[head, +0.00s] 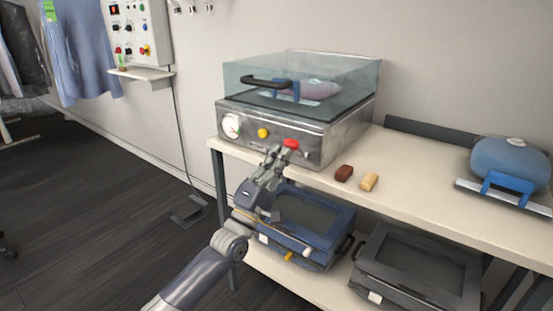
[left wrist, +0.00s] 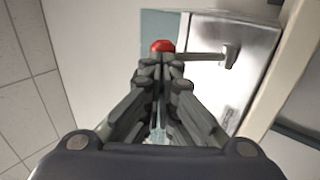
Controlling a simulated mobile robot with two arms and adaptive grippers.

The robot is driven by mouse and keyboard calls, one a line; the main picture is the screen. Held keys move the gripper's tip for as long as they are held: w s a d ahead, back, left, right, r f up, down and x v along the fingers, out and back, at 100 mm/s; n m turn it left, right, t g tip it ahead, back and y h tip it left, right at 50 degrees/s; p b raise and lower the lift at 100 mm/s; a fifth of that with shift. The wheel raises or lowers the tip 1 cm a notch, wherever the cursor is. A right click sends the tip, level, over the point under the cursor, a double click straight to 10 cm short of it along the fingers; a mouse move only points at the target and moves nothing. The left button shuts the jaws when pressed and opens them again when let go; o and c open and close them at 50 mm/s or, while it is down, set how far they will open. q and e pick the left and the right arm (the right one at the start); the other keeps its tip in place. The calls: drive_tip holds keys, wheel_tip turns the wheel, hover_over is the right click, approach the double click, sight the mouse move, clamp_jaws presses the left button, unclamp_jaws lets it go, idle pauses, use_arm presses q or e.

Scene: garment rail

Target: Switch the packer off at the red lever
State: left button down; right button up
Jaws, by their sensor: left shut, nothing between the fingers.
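The packer (head: 313,145) is a metal box with a clear lid, standing on the bench. Its front carries a round gauge, a yellow knob (head: 263,133) and the red lever (head: 291,144) near the right. My left gripper (head: 276,157) is shut and empty, with its fingertips close to the red lever at the packer's front. In the left wrist view the red lever end (left wrist: 163,46) shows just beyond the closed fingertips (left wrist: 160,62); I cannot tell whether they touch. The lever's metal arm (left wrist: 205,57) runs right to its mount. My right gripper is not in view.
A blue rounded item (head: 510,160) sits farther right. Machines (head: 415,265) stand on the lower shelf. A control panel (head: 130,30) hangs on the wall at left.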

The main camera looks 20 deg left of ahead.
sight(285, 142)
use_arm(q)
drive_tip(key=shift+w+d+r+p, duration=0.15)
drive_tip(key=shift+w+r, duration=0.25)
drive_tip(key=shift+r, duration=0.25)
drive_tip(key=shift+w+d+r+p, duration=0.1)
drive_tip(key=shift+w+r, duration=0.25)
drive_tip(key=shift+r, duration=0.35)
drive_tip(key=shift+w+d+r+p, duration=0.15)
drive_tip(key=shift+w+r, duration=0.25)
drive_tip(key=shift+r, duration=0.25)
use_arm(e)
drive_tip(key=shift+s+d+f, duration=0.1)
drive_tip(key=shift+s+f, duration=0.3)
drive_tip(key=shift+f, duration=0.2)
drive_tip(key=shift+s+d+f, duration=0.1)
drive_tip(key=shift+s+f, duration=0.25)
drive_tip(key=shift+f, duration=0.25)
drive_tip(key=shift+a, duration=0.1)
